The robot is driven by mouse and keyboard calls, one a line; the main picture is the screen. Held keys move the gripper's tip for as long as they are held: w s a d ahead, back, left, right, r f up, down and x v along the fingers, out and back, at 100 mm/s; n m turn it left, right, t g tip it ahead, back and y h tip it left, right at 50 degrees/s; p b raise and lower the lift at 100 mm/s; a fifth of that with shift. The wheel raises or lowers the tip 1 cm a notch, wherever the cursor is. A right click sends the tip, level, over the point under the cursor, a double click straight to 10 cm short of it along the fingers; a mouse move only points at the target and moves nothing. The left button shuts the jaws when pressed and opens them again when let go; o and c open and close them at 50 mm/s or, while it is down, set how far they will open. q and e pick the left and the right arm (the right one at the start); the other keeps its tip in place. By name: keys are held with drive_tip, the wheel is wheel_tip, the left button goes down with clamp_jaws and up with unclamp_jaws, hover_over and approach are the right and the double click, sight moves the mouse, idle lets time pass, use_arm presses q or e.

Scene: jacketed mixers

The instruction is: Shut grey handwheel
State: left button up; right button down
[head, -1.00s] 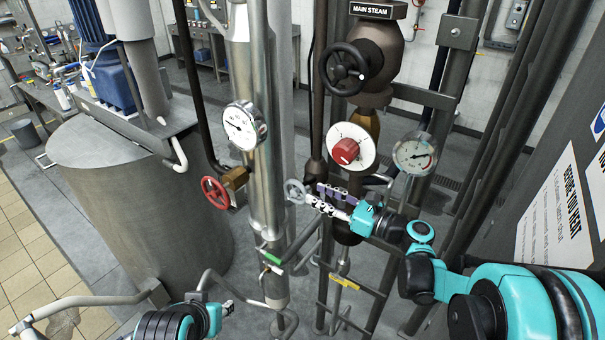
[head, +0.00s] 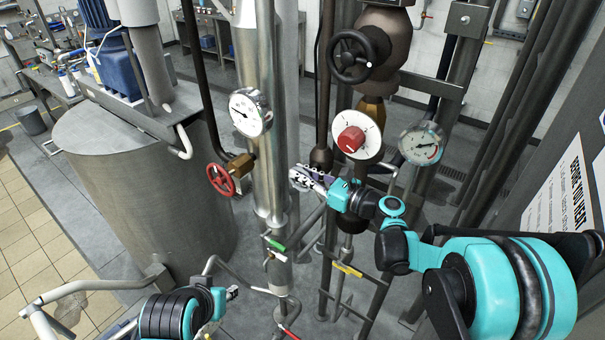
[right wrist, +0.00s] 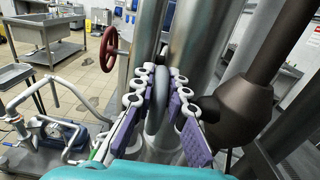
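The grey handwheel (right wrist: 160,104) shows nearly edge-on in the right wrist view, between the two purple-padded fingers of my right gripper (right wrist: 163,84). The fingers stand apart on either side of its rim, and I see no clear grip on it. In the head view my right gripper (head: 303,178) is at the handwheel's place beside the steel pipe and hides most of the wheel. My left gripper (head: 231,293) is low in the head view, away from the wheel; its fingers are too small to judge.
A red handwheel (head: 221,180) is left of the steel pipe (head: 268,180), with a gauge (head: 250,112) above it. A red knob (head: 351,140), a second gauge (head: 422,144) and a black handwheel (head: 354,56) are to the right. A large tank (head: 140,190) stands at left.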

drive_tip(key=shift+f+b, duration=0.15)
drive_tip(key=shift+b, duration=0.25)
drive_tip(key=t+y+b, duration=0.1)
drive_tip(key=b, duration=0.2)
drive_tip(key=t+y+b, duration=0.1)
drive_tip(key=b, duration=0.2)
drive_tip(key=f+t+y+b, duration=0.1)
drive_tip(key=y+b, duration=0.1)
drive_tip(key=b, duration=0.2)
drive_tip(key=shift+s+d, duration=0.3)
drive_tip(key=shift+d, duration=0.05)
drive_tip(key=shift+s+d+r+t+y+b, duration=0.15)
drive_tip(key=shift+t+y+b, duration=0.35)
drive_tip(key=shift+y+b, duration=0.55)
drive_tip(key=shift+r, duration=0.1)
drive_tip(key=c, duration=1.5)
unclamp_jaws()
drive_tip(key=shift+c, duration=0.2)
drive_tip(key=v, duration=1.2)
